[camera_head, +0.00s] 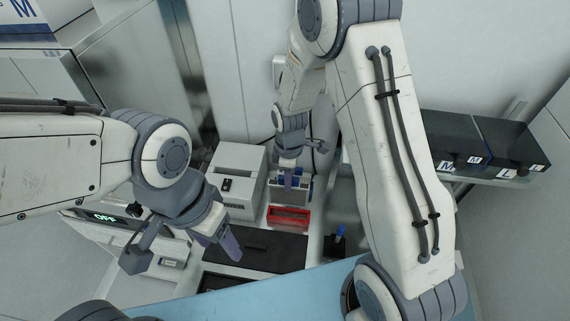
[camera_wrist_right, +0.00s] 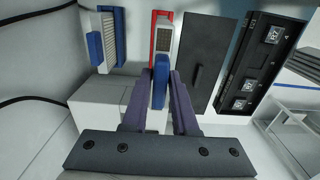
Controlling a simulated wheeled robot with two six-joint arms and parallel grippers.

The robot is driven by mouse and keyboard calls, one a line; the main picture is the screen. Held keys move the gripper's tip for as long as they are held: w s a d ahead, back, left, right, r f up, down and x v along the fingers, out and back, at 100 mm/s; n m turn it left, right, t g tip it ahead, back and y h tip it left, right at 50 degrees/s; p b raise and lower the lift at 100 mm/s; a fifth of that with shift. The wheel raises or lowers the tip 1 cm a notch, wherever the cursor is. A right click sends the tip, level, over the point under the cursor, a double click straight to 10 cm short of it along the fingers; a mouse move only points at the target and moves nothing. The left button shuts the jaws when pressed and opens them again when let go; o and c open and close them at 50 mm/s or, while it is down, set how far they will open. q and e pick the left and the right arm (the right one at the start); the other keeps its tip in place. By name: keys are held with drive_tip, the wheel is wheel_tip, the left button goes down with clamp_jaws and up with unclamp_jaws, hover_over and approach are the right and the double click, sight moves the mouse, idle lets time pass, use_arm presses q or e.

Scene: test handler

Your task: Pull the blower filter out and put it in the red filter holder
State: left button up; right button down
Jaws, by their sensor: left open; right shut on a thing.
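My right gripper (camera_head: 288,182) is shut on the blue handle of the blower filter (camera_wrist_right: 160,88), whose pale grey panel (camera_wrist_right: 164,40) shows beyond the fingers in the right wrist view. The red filter holder (camera_head: 288,218) stands behind the black panel; its red edge (camera_wrist_right: 161,15) shows behind the filter. From these views I cannot tell whether the filter touches the holder. The grey-white blower unit with blue parts (camera_head: 290,194) is just behind the holder, and shows at upper left in the wrist view (camera_wrist_right: 103,30). My left gripper (camera_head: 230,242) is open and empty, away to the left.
A white box-shaped device (camera_head: 238,172) stands left of the holder. A black panel (camera_head: 256,250) lies in front of it. A small blue-topped item (camera_head: 340,233) is to the right. A display reading OFF (camera_head: 104,217) is at left. Black boxes (camera_head: 488,142) sit on a shelf at right.

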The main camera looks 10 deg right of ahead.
sight(289, 199)
idle(0.4)
wheel_tip(289, 199, down, 3)
drive_tip(key=shift+r+b, duration=0.1)
drive_tip(key=shift+b, duration=1.1)
drive_tip(key=shift+f+b, duration=1)
drive_tip(key=shift+f, duration=0.5)
drive_tip(key=shift+f+b, duration=1.65)
drive_tip(key=shift+f, duration=0.65)
drive_tip(key=c, duration=0.6)
unclamp_jaws()
